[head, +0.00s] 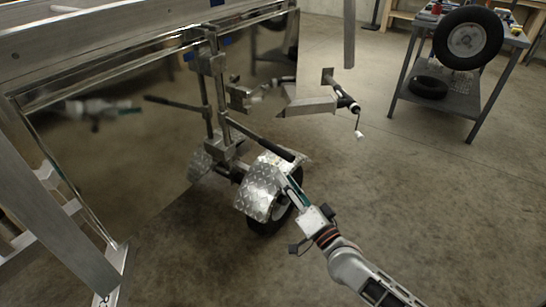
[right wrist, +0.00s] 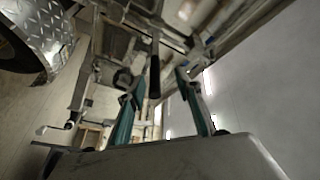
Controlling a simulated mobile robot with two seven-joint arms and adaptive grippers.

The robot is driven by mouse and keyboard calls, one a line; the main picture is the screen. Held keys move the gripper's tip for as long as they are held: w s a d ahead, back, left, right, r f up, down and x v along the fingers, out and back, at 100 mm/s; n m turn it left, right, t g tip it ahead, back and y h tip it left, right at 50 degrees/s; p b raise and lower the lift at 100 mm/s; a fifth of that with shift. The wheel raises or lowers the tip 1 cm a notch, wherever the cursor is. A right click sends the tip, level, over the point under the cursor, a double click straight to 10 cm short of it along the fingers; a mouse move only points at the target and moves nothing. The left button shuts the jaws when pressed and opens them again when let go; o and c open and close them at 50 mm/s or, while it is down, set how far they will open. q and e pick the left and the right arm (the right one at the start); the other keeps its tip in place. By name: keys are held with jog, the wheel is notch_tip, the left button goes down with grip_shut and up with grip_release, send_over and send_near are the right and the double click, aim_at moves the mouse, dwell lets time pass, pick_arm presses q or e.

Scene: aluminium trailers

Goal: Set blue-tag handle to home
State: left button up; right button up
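A black-gripped lever handle (head: 262,139) sticks out from an upright metal post on the trailer's side, sloping down to the right. My right gripper (head: 287,182) is just below the handle's free end, over the fender. In the right wrist view its two fingers (right wrist: 157,82) stand apart, with the black handle (right wrist: 154,76) showing between them, apparently farther off. I see no contact. My left gripper is not in view.
A diamond-plate fender (head: 262,188) covers a wheel just beside my right gripper. The shiny trailer wall (head: 130,150) reflects handle and arm. A crank (head: 347,101) juts out right of the post. A table (head: 462,98) with tyres stands at the back right. Open floor lies between.

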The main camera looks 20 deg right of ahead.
aim_at(278, 151)
jog(key=shift+w+d+r+m+t+h+b, duration=0.2)
jog(key=shift+w+r+m+b, duration=0.15)
jog(key=shift+w, duration=1.5)
jog(key=shift+w+d+r+m+t+h+b, duration=0.15)
jog(key=shift+w+r+m, duration=0.25)
jog(key=shift+w, duration=1.4)
jog(key=shift+w+d+r+m+t+h+b, duration=0.1)
jog(key=shift+w+d+r+m+h+b, duration=0.2)
jog(key=shift+w, duration=1.55)
jog(key=shift+a, duration=0.1)
grip_shut()
